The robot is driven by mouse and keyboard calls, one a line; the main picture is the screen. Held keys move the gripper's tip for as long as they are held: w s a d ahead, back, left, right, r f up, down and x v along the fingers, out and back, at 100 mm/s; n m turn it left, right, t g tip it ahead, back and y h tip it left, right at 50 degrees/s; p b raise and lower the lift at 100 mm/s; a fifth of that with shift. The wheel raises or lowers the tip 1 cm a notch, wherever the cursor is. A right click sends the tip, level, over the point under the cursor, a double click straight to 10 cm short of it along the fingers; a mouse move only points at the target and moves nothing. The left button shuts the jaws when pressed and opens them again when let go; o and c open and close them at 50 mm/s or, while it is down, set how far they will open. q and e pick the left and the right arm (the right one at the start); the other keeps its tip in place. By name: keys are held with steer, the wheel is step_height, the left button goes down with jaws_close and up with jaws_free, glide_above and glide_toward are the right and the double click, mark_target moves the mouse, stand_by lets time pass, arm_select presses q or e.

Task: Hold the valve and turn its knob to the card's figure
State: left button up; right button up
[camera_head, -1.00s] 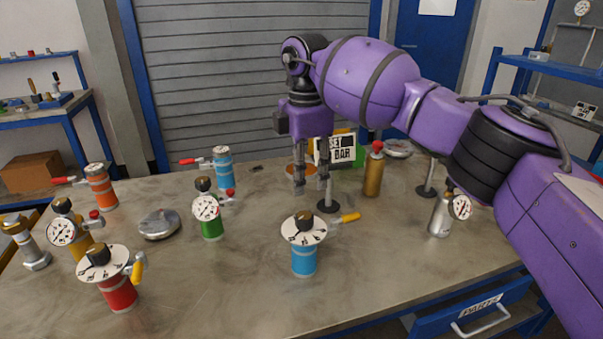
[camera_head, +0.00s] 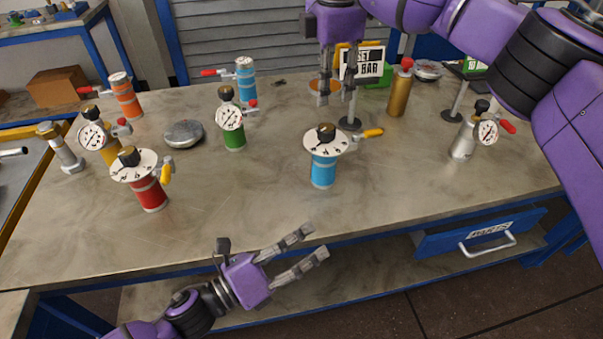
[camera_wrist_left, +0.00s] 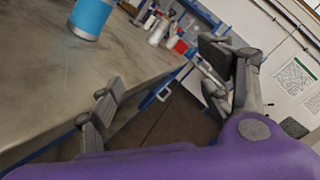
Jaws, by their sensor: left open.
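A blue valve (camera_head: 323,172) stands upright at the table's front middle, with a white dial plate, black knob (camera_head: 326,131) and yellow side lever. A red valve (camera_head: 150,194) of like form stands at the left. The blue body also shows in the left wrist view (camera_wrist_left: 91,16). The card (camera_head: 373,62) reads "SET" and "BAR"; its figure is not legible, partly behind my right gripper. My right gripper (camera_head: 337,105) is open and empty, fingers down, behind the blue valve. My left gripper (camera_head: 313,242) is open and empty at the table's front edge, below the blue valve.
A green gauge valve (camera_head: 235,138), orange canister (camera_head: 125,98), yellow gauge valve (camera_head: 108,150), another blue canister (camera_head: 246,82), gold bottle (camera_head: 398,97) and silver gauge bottle (camera_head: 463,142) stand around. A round metal disc (camera_head: 184,133) lies left. The table's front middle is clear.

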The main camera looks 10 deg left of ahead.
arm_select(q)
steer(key=w+m, duration=0.4)
steer(key=m+y, duration=0.2)
steer(key=m, duration=0.3)
glide_toward(324, 160)
steer(key=shift+t, duration=0.4)
steer(key=w+f, duration=0.1)
steer(key=w+d+f, duration=0.1)
steer(key=w, duration=0.1)
steer(key=w+d+f, duration=0.1)
steer(key=shift+w+f, duration=0.2)
steer(key=shift+f, duration=0.15)
steer(key=shift+w, duration=0.35)
steer(key=x, duration=0.7)
steer(key=shift+w+d+r, duration=0.1)
steer(key=shift+d, duration=0.1)
steer(key=shift+c, duration=0.2)
jaws_close()
